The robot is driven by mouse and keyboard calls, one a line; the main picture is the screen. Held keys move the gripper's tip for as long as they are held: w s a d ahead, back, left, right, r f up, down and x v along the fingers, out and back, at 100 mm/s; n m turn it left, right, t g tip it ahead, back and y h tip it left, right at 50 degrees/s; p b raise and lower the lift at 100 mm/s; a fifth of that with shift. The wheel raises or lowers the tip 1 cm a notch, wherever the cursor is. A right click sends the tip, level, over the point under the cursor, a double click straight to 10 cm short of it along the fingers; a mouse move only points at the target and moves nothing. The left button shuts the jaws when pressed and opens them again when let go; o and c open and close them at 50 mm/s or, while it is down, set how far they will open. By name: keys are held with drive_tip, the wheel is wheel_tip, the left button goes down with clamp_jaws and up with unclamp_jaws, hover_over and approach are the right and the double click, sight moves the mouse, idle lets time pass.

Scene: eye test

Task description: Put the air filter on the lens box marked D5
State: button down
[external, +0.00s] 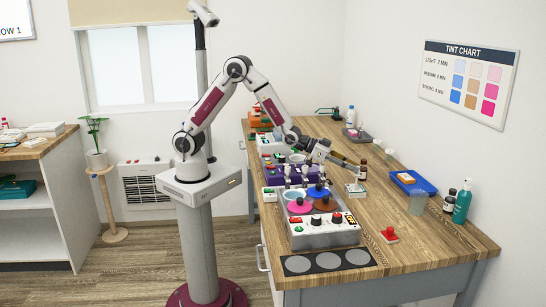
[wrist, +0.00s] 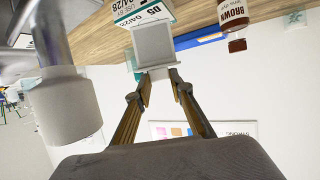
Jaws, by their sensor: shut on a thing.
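My gripper (wrist: 159,76) is shut on the air filter (wrist: 156,46), a pale grey square panel with a lighter frame, held by its near edge in the wrist view. The lens box marked D5 (wrist: 127,12), white with a green band, is just beyond the filter, which covers part of it. I cannot tell whether filter and box touch. In the external view my gripper (external: 357,167) is over the right part of the bench, above a small white box (external: 355,191). The filter is too small to make out clearly there.
A brown bottle (wrist: 232,12) stands close by. A blue tray (external: 424,187) lies to the right, with a green pump bottle (external: 462,203) beyond. A tint machine (external: 325,235) with colored lids is in front. Bare bench (external: 425,235) is free at the front right.

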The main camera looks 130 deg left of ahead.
drive_tip(key=c, duration=1.8)
unclamp_jaws()
drive_tip(key=shift+r, duration=0.1)
drive_tip(key=shift+v, duration=6)
